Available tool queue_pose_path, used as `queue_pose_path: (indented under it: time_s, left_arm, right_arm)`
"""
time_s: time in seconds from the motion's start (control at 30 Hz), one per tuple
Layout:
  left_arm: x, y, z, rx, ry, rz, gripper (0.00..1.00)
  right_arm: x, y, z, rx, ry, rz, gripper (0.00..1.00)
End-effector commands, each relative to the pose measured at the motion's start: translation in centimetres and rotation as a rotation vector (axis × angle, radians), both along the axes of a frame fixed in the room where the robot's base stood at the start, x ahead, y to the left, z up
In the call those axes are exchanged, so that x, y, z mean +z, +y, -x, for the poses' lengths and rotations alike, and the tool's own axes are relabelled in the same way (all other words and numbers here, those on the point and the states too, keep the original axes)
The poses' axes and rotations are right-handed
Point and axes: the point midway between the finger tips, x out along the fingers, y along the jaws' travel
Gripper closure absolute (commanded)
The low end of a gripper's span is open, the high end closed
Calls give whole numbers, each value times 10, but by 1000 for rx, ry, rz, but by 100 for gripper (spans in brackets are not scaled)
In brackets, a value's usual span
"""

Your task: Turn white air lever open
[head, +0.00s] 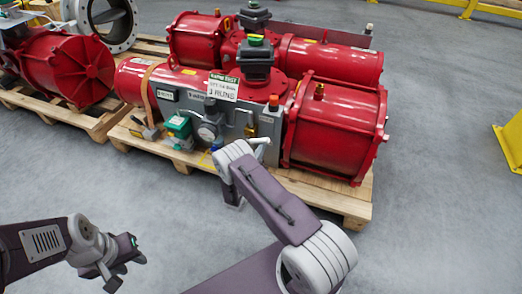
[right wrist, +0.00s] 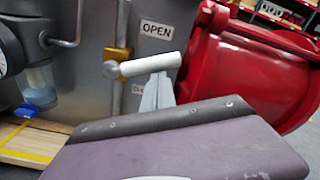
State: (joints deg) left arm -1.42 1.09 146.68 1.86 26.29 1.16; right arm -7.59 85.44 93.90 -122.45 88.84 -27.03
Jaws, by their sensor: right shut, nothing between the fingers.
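The white air lever (right wrist: 150,65) sits in front of a grey panel and lies nearly level, its rounded pivot end at the left by a brass fitting (right wrist: 117,55). In the head view the lever (head: 259,140) shows just above my right wrist. My right gripper (right wrist: 160,78) is shut and empty, its pale fingers upright just below the lever; whether they touch it I cannot tell. An OPEN label (right wrist: 157,30) is above the lever; a lower label (right wrist: 139,88) is partly hidden by the fingers. My left gripper (head: 127,268) is open and empty, low at the left, far from the lever.
The red actuator (head: 335,130) with the grey panel (head: 240,122) stands on a wooden pallet (head: 345,200). A regulator with a blue bowl (right wrist: 38,88) is left of the lever. A red cylinder (right wrist: 245,70) is close on the right. The grey floor in front is clear.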

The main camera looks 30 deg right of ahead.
Motion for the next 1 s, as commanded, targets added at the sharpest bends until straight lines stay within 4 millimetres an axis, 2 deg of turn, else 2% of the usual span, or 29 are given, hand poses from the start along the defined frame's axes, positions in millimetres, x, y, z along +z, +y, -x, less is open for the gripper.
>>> queue_pose_path:
  time_s: [0.03, 0.4, 0.83, 1.0]
  left_arm:
    - [8, 0, 0, 0, 0, 0, 64]
    - [28, 0, 0, 0, 0, 0, 64]
    - [37, 0, 0, 0, 0, 0, 64]
    - [38, 0, 0, 0, 0, 0, 64]
  right_arm:
    - [9, 1, -1, 1, 29, 29, 100]
    - [34, 8, -10, 1, 297, 256, 100]
    - [55, 23, -27, 2, 590, 506, 100]
    - [60, 28, -32, 2, 600, 515, 100]
